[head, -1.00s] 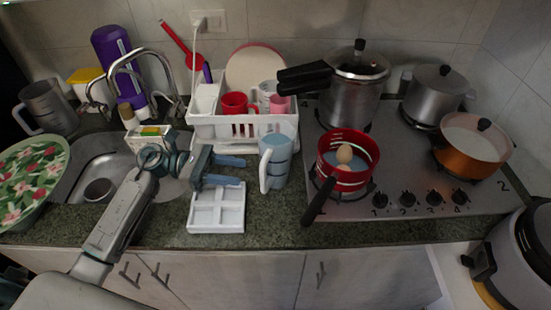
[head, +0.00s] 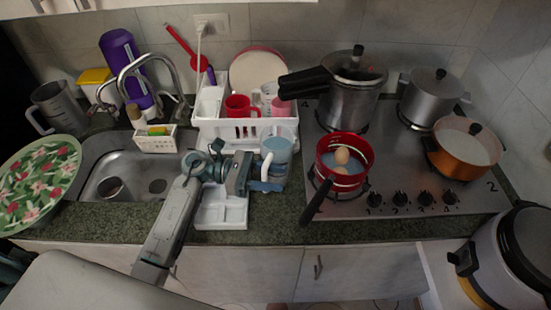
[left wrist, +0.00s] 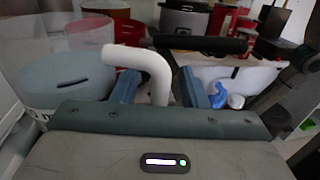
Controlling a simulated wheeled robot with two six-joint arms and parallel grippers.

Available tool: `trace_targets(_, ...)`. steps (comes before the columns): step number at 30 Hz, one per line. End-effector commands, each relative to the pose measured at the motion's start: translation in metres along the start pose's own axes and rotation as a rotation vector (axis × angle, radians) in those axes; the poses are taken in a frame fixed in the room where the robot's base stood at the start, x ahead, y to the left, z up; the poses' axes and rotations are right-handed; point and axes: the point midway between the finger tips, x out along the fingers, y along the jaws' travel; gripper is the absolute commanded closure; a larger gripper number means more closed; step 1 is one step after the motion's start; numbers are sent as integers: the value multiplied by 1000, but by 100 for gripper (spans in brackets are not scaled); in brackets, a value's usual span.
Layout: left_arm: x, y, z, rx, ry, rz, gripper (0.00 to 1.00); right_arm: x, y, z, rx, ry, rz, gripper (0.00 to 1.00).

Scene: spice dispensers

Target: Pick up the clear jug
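The clear jug (head: 278,160) is bluish and translucent with a white handle. It stands upright on the counter at the front of the dish rack in the head view. My left gripper (head: 266,172) is at its handle side. In the left wrist view the jug's body (left wrist: 62,80) is at the left, and its white handle (left wrist: 150,62) reaches in between the two blue fingers of the left gripper (left wrist: 160,88). The fingers are apart with a gap beside the handle, so the gripper looks open around it. My right gripper is not in view.
A white divided tray (head: 233,213) lies below my left gripper. The white dish rack (head: 215,128) with cups stands behind the jug. The sink (head: 140,170) is to the left.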

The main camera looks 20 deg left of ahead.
Motion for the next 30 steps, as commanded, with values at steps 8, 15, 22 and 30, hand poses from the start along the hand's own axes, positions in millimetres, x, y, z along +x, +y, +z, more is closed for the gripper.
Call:
trace_targets(8,0,0,-1,0,0,0,72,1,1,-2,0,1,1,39)
trace_targets(15,0,0,-1,0,0,0,100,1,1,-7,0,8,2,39)
trace_targets(22,0,0,0,0,-1,0,100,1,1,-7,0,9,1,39)
trace_targets(30,0,0,0,0,-1,0,100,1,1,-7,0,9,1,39)
